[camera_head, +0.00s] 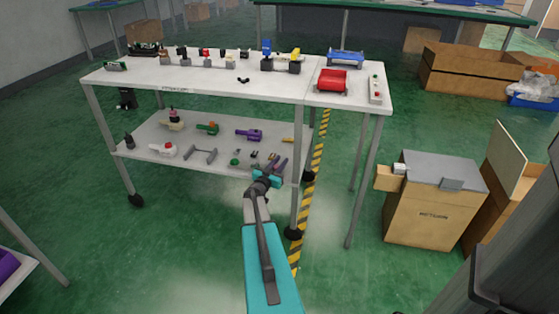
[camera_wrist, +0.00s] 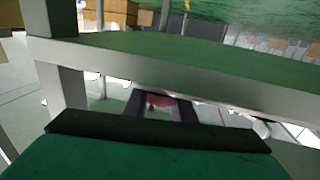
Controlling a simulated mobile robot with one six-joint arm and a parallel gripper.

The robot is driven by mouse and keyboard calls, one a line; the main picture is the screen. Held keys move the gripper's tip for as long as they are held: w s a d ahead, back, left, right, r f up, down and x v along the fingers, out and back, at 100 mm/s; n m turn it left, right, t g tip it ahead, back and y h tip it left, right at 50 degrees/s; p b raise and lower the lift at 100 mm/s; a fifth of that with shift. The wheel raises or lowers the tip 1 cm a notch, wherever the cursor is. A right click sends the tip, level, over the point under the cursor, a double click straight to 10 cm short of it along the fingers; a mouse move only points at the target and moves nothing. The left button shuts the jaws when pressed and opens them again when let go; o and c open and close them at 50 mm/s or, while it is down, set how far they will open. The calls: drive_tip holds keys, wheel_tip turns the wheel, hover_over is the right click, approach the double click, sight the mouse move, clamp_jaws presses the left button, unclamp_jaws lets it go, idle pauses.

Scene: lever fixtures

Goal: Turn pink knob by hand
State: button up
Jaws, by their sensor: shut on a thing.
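My gripper (camera_head: 268,180) reaches to the front right part of the lower shelf of the white table. In the wrist view, my gripper (camera_wrist: 161,104) shows two dark fingers with a small pink thing (camera_wrist: 158,100) between them. It looks like the pink knob, and the fingers are shut on it. Only a small part of it shows; the rest is hidden by the fingers and the gripper body. In the head view the knob cannot be made out behind my gripper. How far the knob is turned cannot be told.
A purple lever fixture (camera_head: 249,134) and a grey one (camera_head: 200,155) share the lower shelf (camera_head: 222,152). The upper table top (camera_head: 210,80) overhangs it. A table leg (camera_head: 298,200) stands just right of my gripper.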

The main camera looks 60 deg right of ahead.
drive_tip(key=shift+s+d+r+m+g+p, duration=0.1)
drive_tip(key=shift+s+d+m+g+p, duration=0.1)
drive_tip(key=shift+s+m+g+p, duration=0.55)
drive_tip(key=shift+w+g+p, duration=0.1)
drive_tip(key=shift+g+p, duration=0.55)
drive_tip(key=shift+p, duration=0.4)
drive_tip(key=o, duration=1.1)
drive_tip(key=shift+c, duration=0.2)
drive_tip(key=shift+w+a, duration=0.1)
drive_tip(key=shift+w, duration=0.05)
drive_tip(key=shift+a, duration=0.1)
drive_tip(key=shift+w+a, duration=0.2)
drive_tip(key=shift+a, duration=0.5)
drive_tip(key=a+p, duration=0.1)
drive_tip(key=a, duration=1.1)
drive_tip(key=shift+w+a, duration=0.15)
drive_tip(key=shift+w, duration=0.1)
